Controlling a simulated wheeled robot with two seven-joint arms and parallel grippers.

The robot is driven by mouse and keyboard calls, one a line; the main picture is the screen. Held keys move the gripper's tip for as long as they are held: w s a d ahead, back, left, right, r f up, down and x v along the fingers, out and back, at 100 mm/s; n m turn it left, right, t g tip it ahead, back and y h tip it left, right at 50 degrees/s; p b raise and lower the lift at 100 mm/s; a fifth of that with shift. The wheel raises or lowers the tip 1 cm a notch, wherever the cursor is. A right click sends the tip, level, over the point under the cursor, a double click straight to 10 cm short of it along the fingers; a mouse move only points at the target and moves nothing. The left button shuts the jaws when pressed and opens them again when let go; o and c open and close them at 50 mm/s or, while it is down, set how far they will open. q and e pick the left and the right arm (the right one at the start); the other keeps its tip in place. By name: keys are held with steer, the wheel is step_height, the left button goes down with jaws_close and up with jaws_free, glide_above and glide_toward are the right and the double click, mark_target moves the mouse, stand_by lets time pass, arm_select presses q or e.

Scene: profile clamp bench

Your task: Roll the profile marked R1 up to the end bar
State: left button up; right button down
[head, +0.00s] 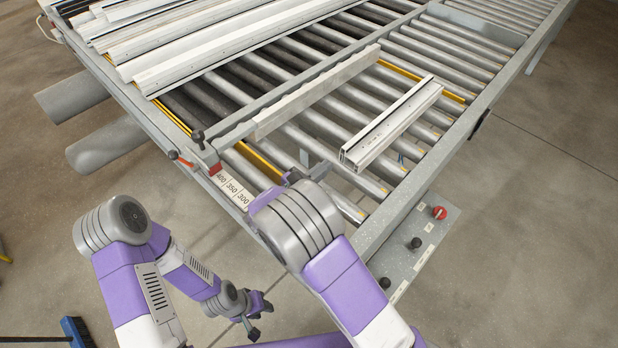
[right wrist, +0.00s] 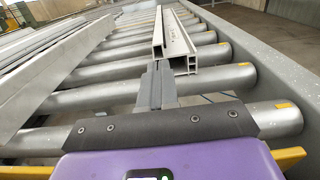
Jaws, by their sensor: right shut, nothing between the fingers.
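A pale, long profile with a hollow end lies along the rollers in the head view (head: 392,124). It also shows in the right wrist view (right wrist: 180,38), with small dark writing on it that I cannot read. My right gripper (right wrist: 157,70) is shut and empty, its fingertips at the profile's near end; I cannot tell whether they touch it. In the head view its wrist hides most of the fingers. My left gripper (head: 259,311) hangs low at the bench's front, clear of the profile, and looks open. I cannot tell for sure which part is the end bar.
A long pale rail (head: 318,92) runs left of the profile, with space between. Several stacked profiles (head: 200,40) lie further left. A knob panel (head: 412,245) is right.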

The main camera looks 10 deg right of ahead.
mark_target(344, 151)
steer(key=shift+x, duration=2.75)
